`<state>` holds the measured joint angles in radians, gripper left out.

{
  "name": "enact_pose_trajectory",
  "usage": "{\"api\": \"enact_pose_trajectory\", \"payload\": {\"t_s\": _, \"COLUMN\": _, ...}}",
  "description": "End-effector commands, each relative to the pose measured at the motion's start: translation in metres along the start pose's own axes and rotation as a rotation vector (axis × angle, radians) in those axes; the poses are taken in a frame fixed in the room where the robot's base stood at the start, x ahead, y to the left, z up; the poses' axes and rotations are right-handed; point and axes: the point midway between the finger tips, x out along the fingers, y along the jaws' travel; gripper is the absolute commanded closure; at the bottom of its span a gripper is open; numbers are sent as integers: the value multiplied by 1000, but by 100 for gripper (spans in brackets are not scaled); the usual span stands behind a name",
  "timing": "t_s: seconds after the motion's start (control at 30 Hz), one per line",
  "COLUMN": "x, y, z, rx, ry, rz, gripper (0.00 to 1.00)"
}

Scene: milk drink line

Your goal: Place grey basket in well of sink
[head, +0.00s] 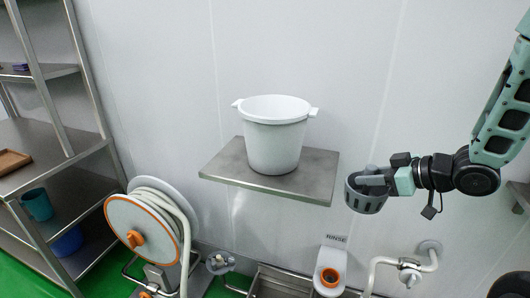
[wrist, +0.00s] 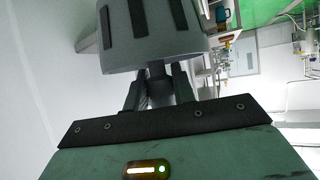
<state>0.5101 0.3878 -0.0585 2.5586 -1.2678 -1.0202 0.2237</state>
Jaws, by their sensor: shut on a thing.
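The grey basket (head: 364,198) is a small round cup with slots in its side. In the head view it hangs at my gripper (head: 372,180), right of the wall shelf and clear of it. The wrist view shows the slotted basket (wrist: 160,45) large at the top, with the fingers of my gripper (wrist: 160,82) shut on its wall. The sink (head: 268,288) is a metal basin at the bottom of the head view, below and left of the basket. Only its back edge shows; its well is mostly cut off by the frame.
A white bucket (head: 274,140) stands on a metal wall shelf (head: 222,172). A hose reel (head: 145,232) is at the lower left, before a metal rack (head: 92,150). A white rinse fixture with an orange ring (head: 330,268) and a pipe with a valve (head: 405,268) are by the sink.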

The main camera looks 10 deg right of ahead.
Motion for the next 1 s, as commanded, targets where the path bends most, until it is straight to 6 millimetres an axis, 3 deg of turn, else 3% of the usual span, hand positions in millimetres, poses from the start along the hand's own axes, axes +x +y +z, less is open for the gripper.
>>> {"api": "enact_pose_trajectory", "payload": {"t_s": 0.07, "x": -6, "y": 0, "z": -4, "rx": -5, "ry": 1, "rz": -10, "gripper": 100}}
{"api": "enact_pose_trajectory", "payload": {"t_s": 0.17, "x": 2, "y": -1, "z": -11, "rx": -9, "ry": 1, "rz": -19, "gripper": 100}}
{"api": "enact_pose_trajectory", "payload": {"t_s": 0.7, "x": 117, "y": -5, "z": -74, "rx": -10, "ry": 2, "rz": -20, "gripper": 100}}
{"api": "enact_pose_trajectory", "payload": {"t_s": 1.0, "x": 144, "y": -4, "z": -87, "rx": -9, "ry": 2, "rz": -18, "gripper": 100}}
